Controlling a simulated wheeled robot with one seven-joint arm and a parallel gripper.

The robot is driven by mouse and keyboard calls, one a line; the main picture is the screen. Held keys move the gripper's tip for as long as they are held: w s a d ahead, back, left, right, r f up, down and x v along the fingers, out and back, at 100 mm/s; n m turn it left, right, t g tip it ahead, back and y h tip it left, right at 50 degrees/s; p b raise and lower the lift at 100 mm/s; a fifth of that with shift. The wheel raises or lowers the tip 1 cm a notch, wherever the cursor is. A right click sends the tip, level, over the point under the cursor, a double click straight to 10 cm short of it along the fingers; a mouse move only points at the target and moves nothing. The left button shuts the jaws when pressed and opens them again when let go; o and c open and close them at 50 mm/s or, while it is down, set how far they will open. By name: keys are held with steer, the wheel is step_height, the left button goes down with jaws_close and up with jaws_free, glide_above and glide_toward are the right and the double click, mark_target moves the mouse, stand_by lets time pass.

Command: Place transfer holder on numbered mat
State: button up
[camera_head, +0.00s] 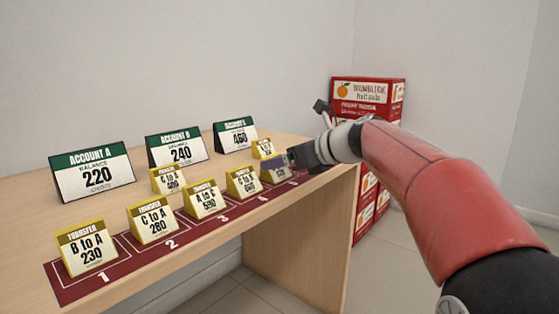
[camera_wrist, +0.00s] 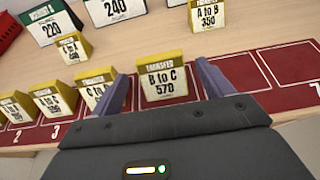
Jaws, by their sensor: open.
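The transfer holder "B to C 570" (camera_wrist: 166,80) is a yellow wedge with a white card. It stands upright on the dark red numbered mat (camera_head: 75,287), in the row of holders. My gripper (camera_wrist: 164,70) is open, with one purple finger on each side of this holder; I cannot tell whether they touch it. Holders "B to A 230" (camera_head: 88,249), "C to A 280" (camera_head: 152,221) and "A to C 590" (camera_head: 204,201) stand on spaces 1, 2 and 3.
Two other yellow holders (camera_head: 167,181) (camera_wrist: 208,14) stand behind the mat on the wooden counter (camera_head: 35,230). Green-topped account signs (camera_head: 92,175) stand farther back. Right of my gripper, an outlined mat space (camera_wrist: 292,64) is bare. Red soda boxes (camera_head: 368,92) stand beyond the counter.

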steer(key=p+v, duration=0.1)
steer(key=v, duration=0.9)
steer(key=s+d+f+n+g+h, duration=0.1)
steer(key=s+d+f+n+h, duration=0.2)
steer(key=s+f+n, duration=0.5)
steer(key=s+d+f+n+g+h, duration=0.1)
steer(key=s+d+f+n+h, duration=0.2)
steer(key=s+f+n, duration=0.5)
steer(key=s+d+f+n+h, duration=0.3)
steer(key=s+f+n, duration=0.6)
steer(key=s, duration=0.3)
steer(key=shift+n+g+h, duration=0.3)
steer(key=shift+g+h, duration=0.1)
steer(key=shift+h, duration=0.5)
steer(key=shift+s, duration=0.15)
